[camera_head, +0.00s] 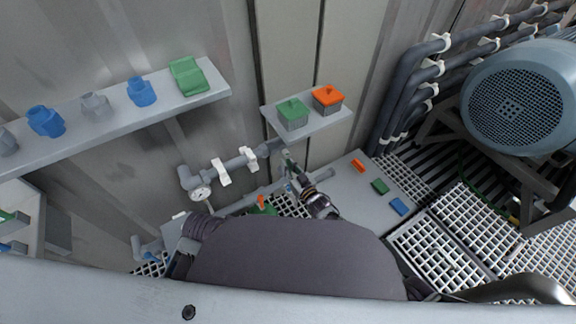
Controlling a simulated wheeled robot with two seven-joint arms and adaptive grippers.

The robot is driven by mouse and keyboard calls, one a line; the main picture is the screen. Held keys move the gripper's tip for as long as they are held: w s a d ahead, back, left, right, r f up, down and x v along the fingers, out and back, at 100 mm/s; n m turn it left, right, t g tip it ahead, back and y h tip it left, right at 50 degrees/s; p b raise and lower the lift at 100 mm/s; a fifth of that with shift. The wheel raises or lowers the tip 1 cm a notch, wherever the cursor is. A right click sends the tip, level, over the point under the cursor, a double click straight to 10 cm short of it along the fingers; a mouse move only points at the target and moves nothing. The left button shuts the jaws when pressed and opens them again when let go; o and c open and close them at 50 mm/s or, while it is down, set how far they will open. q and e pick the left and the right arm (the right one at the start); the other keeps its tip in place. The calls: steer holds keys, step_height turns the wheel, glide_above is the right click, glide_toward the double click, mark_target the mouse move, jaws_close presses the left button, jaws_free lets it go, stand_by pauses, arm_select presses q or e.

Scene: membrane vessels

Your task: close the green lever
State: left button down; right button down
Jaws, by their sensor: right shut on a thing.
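My right gripper (289,163) is at the pipe below the small shelf, right of the white clips. It is small here and its fingers point up and away from me. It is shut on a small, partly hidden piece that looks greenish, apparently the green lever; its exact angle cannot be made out. Another small green part (263,209) and an orange part (261,200) show lower, by the lower pipe, partly hidden behind my dark body. I do not see my left gripper.
A long shelf (60,148) holds blue, grey and green fittings. A small shelf (318,124) carries a green box (292,113) and an orange box (327,97). A large motor (525,105) and dark pipes stand at the right.

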steer(key=shift+s+f, duration=0.1)
steer(key=c, duration=1.5)
jaws_free()
steer(key=shift+o, duration=0.2)
steer(key=shift+d, duration=0.1)
steer(key=v, duration=1.1)
steer(key=shift+s+d, duration=0.2)
steer(key=shift+s, duration=0.15)
steer(key=shift+s, duration=0.1)
